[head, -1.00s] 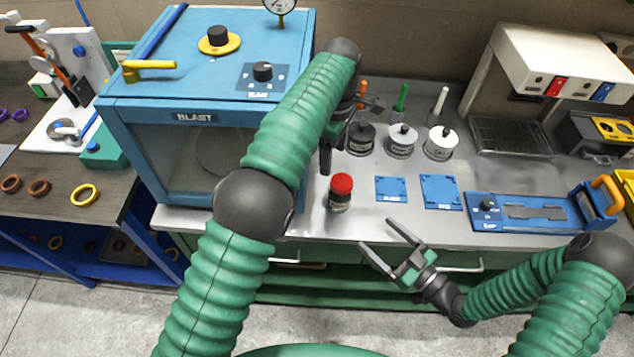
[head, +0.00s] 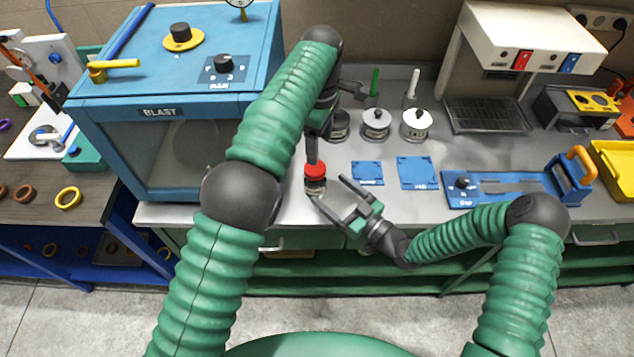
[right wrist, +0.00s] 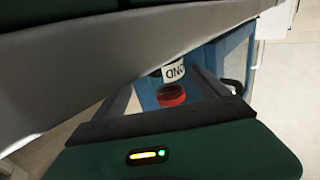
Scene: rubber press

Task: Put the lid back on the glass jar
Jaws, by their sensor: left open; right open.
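A small jar (head: 316,187) with a dark body and pale label stands near the bench's front edge. The red lid (head: 315,171) sits at its top; I cannot tell whether it is fully seated. The lid (right wrist: 172,95) and labelled jar (right wrist: 174,73) also show in the right wrist view, partly hidden. My left gripper (head: 320,140) is open, pointing down just above and behind the lid; its arm partly hides it. My right gripper (head: 328,190) is open, its fingertips beside the jar at the front right, with no grip on it.
A blue blast cabinet (head: 160,160) stands close on the left. Blue plates (head: 417,172) and a blue fixture (head: 500,188) lie to the right.

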